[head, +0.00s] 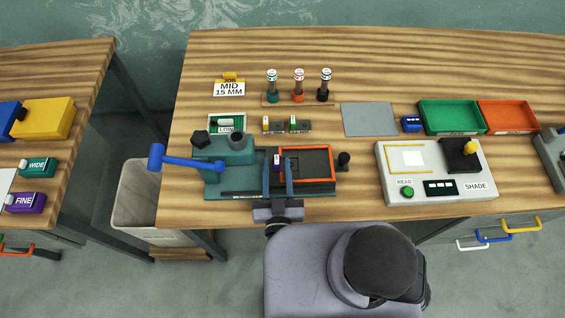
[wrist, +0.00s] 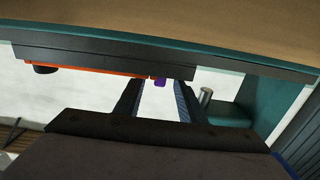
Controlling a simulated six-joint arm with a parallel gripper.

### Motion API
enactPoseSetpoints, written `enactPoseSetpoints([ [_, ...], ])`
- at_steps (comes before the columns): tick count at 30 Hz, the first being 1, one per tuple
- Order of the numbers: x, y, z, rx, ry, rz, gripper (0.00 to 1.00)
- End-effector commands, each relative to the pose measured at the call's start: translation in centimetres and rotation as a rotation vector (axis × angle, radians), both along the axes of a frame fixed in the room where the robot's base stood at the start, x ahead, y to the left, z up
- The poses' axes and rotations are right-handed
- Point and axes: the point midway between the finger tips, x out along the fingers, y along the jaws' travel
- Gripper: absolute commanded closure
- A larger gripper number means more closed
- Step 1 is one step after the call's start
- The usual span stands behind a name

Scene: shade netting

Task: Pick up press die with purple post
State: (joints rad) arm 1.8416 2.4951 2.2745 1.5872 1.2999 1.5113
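The press die with the purple post (head: 277,162) is a small dark block with a pale label, at the left side of the orange frame on the teal press. Its purple part (wrist: 160,83) also shows in the wrist view. My gripper (head: 278,162) reaches up from the table's front edge, with one finger on each side of the die. In the wrist view, my gripper (wrist: 155,88) is open, with gaps between the purple part and both fingers. The die's lower part is hidden in the wrist view.
The teal press (head: 228,148) with its blue lever (head: 157,158) stands left of my gripper, and the orange frame (head: 318,149) is right. Two other dies (head: 274,125) (head: 300,125) lie behind. The shade device (head: 436,171) stands farther right.

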Motion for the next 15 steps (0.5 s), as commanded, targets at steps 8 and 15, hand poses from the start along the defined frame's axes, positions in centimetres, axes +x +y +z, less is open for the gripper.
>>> enactPoseSetpoints([
  [8, -0.01, 0.02, 0.10, 0.001, -0.002, 0.000, 1.00],
  [15, -0.01, 0.02, 0.20, 0.001, -0.002, 0.000, 1.00],
])
